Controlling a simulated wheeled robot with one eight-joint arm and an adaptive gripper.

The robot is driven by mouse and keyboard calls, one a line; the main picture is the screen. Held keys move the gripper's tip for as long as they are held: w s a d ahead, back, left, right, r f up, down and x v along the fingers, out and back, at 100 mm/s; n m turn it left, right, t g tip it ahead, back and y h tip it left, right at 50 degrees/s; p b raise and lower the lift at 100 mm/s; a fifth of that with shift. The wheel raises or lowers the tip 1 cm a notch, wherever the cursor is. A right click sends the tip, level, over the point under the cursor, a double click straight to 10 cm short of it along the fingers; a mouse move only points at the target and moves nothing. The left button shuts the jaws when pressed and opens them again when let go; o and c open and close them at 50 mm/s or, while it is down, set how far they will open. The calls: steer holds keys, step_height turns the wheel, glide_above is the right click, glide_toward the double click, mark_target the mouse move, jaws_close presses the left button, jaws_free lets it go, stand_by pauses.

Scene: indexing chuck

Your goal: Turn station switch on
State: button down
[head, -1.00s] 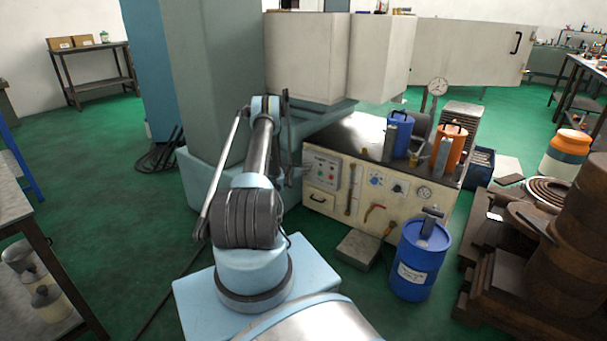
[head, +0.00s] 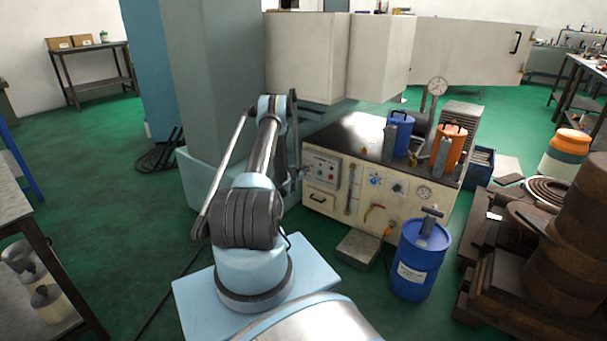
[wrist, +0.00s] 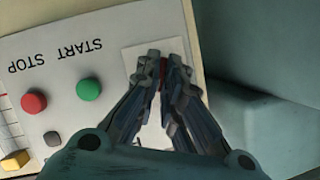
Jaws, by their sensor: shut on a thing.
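The station switch shows in the wrist view as a small red piece (wrist: 163,70) on a pale plate (wrist: 138,58) at the edge of a control panel. My gripper (wrist: 163,62) is shut on this red switch, and its fingers cover most of it. In the head view the control panel (head: 323,160) is on the cream cabinet's left front. My gripper (head: 300,174) is at its left side, partly hidden by my arm.
The cabinet top (head: 345,135) carries a blue canister (head: 403,135) and an orange one (head: 452,143). A blue drum (head: 420,262) and a grey block (head: 358,249) stand in front. A tall grey-green column (head: 215,90) rises behind my arm. Green floor is free at left.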

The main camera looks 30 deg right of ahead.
steer(key=shift+d+m+t, duration=0.1)
steer(key=shift+m+t, duration=0.2)
steer(key=shift+m, duration=0.1)
steer(key=c, duration=1.7)
jaws_free()
steer(key=shift+f, duration=0.1)
steer(key=shift+r, duration=5)
